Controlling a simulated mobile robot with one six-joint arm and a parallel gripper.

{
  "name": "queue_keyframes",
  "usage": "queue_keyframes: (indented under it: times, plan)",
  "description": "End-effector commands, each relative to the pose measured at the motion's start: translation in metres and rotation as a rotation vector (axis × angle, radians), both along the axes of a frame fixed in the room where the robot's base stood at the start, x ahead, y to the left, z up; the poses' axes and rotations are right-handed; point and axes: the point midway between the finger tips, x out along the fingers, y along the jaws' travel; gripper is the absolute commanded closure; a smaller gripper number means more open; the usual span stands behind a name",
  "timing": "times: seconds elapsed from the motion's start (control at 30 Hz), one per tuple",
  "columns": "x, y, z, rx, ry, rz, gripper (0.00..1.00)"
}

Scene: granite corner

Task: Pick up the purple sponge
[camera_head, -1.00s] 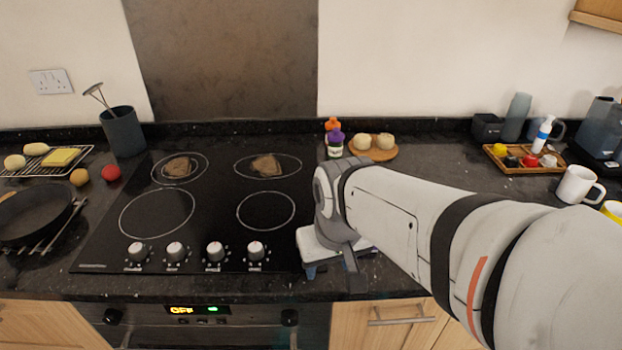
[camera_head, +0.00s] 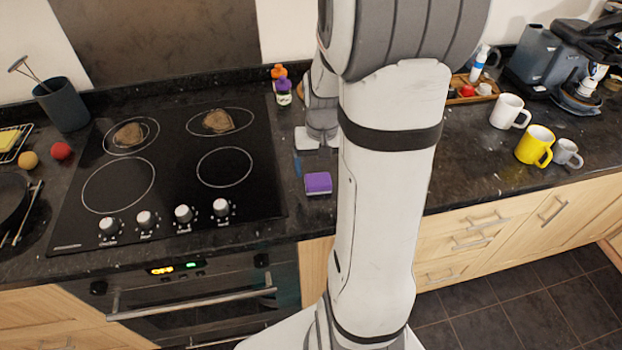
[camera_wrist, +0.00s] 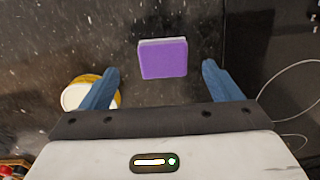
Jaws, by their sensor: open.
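The purple sponge (camera_head: 318,183) lies on the dark counter just right of the hob, near the front edge. In the wrist view the sponge (camera_wrist: 163,58) shows its purple face and a pale strip along its far edge. It lies ahead of my gripper (camera_wrist: 163,80), roughly centred between the two blue fingers, which are spread apart with nothing between them. I cannot tell the height of the fingers above the counter. In the head view my arm hides most of the gripper, behind the sponge.
The black hob (camera_head: 170,165) is left of the sponge. Bottles with purple and orange tops (camera_head: 283,90) stand behind. A white mug (camera_head: 508,112) and a yellow mug (camera_head: 535,145) stand at the right. In the wrist view, a round yellow-rimmed item (camera_wrist: 80,95) is partly behind the left finger.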

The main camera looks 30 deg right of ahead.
Motion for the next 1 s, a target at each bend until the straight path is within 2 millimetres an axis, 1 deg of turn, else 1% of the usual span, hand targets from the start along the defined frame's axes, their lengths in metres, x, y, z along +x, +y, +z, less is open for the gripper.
queue_keyframes:
  times: [0.2, 0.3, 0.4, 0.6, 1.0]
  plan:
    - [-0.001, 0.006, -0.032, 0.002, 0.006, 0.001, 0.15]
    - [-0.001, 0.006, -0.042, 0.001, 0.004, 0.0, 0.15]
    - [0.0, 0.005, -0.045, 0.0, 0.001, 0.0, 0.15]
    - [0.0, 0.005, -0.046, 0.0, 0.0, 0.0, 0.16]
    - [0.0, 0.005, -0.045, 0.0, 0.0, -0.001, 0.49]
